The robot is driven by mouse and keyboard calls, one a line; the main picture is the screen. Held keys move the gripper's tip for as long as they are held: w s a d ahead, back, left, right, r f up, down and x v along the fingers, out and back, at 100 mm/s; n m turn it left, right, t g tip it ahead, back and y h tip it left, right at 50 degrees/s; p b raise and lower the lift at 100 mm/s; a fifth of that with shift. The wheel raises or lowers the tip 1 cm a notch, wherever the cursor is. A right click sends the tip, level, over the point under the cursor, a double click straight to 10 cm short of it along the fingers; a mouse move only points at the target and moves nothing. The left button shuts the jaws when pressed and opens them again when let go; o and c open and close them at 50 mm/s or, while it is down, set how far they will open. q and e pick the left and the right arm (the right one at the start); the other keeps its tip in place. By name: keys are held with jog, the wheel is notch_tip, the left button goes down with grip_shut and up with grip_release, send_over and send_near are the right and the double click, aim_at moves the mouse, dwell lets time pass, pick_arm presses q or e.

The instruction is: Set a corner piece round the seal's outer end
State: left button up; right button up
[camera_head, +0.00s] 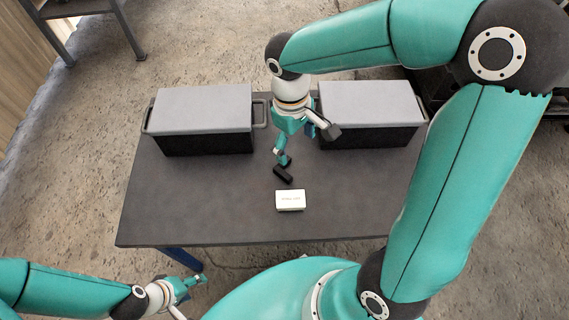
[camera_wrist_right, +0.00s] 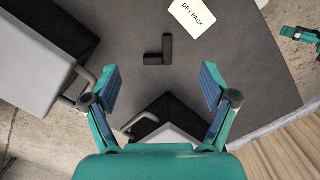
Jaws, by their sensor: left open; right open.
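A small black L-shaped corner piece (camera_wrist_right: 167,48) lies on the table, beyond my right fingertips in the right wrist view. In the head view the corner piece (camera_head: 284,176) shows just below one finger of my right gripper. My right gripper (camera_head: 307,147) is open and empty above the table between two boxes; its spread fingers also show in the wrist view (camera_wrist_right: 162,88). I cannot tell its exact height over the piece. My left gripper (camera_head: 187,287) is open, off the table's front-left edge. I cannot make out a seal in either view.
A white DRY PACK box (camera_head: 290,200) lies just in front of the corner piece. Two black boxes with grey lids and side handles stand at the back left (camera_head: 204,110) and back right (camera_head: 368,105). The dark table (camera_head: 180,205) is clear at the front left.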

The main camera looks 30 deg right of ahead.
notch_tip(320, 180, up, 3)
jog(key=t+b, duration=0.1)
jog(key=b, duration=0.8)
send_over(278, 170)
jog(key=w+d, duration=0.2)
jog(key=f+b, duration=0.1)
jog(key=f, duration=0.3)
jog(key=f+b, duration=0.1)
jog(key=f, duration=0.3)
jog(key=f+b, duration=0.2)
jog(key=f, duration=0.2)
jog(key=shift+a+f, duration=0.1)
jog(key=shift+a, duration=0.15)
jog(key=f, duration=0.1)
jog(key=f+b, duration=0.1)
jog(key=f, duration=0.1)
jog(key=f+b, duration=0.1)
jog(key=f, duration=0.1)
jog(key=shift+d+f, duration=0.1)
jog(key=shift+d, duration=0.15)
jog(key=c, duration=1.1)
jog(key=shift+r, duration=0.2)
